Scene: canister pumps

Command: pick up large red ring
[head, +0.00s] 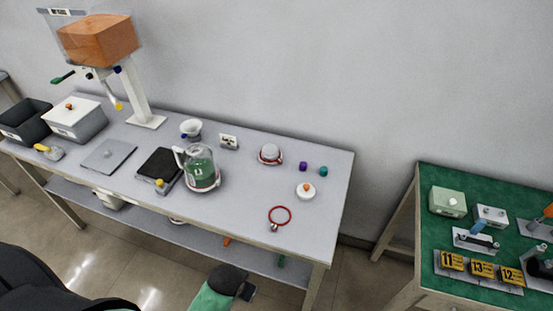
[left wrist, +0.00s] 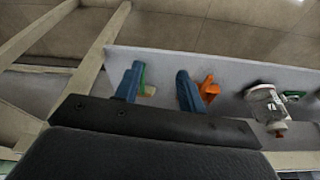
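A large red ring (head: 289,212) lies flat near the front right of the grey table, with a small metal clasp at its front. My left arm comes in at the bottom of the head view, below and in front of the table edge, apart from the ring. Its fingers are not clear there. In the left wrist view my left gripper (left wrist: 158,84) has two blue fingers set apart, with nothing between them. The ring is not seen in that view. My right gripper is not in view.
On the grey table (head: 240,222) stand a green-filled jug (head: 201,168), a white dome (head: 270,153), a white lid with an orange knob (head: 306,190) and small purple and teal pieces. A lower shelf (left wrist: 150,60) holds green and orange items. A green-topped table (head: 450,285) stands right.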

